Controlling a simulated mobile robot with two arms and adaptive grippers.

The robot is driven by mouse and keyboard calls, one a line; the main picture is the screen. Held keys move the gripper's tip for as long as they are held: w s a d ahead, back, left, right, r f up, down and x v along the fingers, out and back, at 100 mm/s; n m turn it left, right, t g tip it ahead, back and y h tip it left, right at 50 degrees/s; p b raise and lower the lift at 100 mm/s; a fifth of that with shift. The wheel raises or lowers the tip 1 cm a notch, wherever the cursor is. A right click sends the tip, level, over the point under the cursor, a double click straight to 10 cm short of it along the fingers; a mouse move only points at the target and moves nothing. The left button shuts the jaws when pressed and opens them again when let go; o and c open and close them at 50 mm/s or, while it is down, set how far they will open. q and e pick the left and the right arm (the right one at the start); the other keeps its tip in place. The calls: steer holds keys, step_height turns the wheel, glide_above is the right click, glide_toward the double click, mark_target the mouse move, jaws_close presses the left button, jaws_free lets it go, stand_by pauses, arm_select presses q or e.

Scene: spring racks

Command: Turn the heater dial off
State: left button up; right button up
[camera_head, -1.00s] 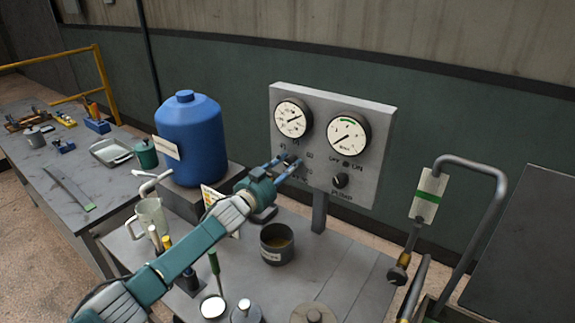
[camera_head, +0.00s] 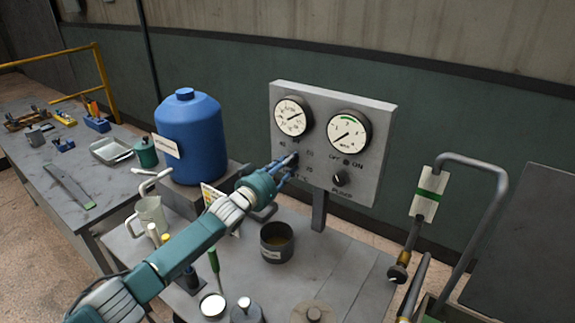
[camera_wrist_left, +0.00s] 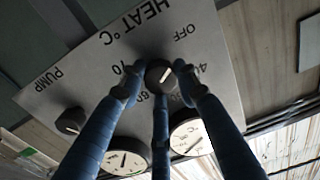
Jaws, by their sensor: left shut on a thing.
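The grey control panel (camera_head: 383,110) stands on a post at the back of the table. A white mark on the dial slants from lower left to upper right, roughly in line with OFF. My left gripper (camera_head: 288,164) reaches the panel from the left. In the left wrist view its blue fingers (camera_wrist_left: 158,84) are closed around the dial. In the head view my fingers mostly hide the dial. My right gripper is not in view.
The pump knob (camera_head: 340,179) sits right of the dial, below two round gauges (camera_head: 348,133). A blue tank (camera_head: 190,140) stands left of my left arm. A dark pot (camera_head: 276,248) is below the panel. A bent metal pipe (camera_head: 497,190) rises at the right.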

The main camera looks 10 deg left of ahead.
arm_select(q)
steer(key=shift+f, duration=0.15)
stand_by(0.3)
steer(key=o, duration=1.1)
steer(key=shift+o, duration=0.2)
steer(key=v, duration=1.2)
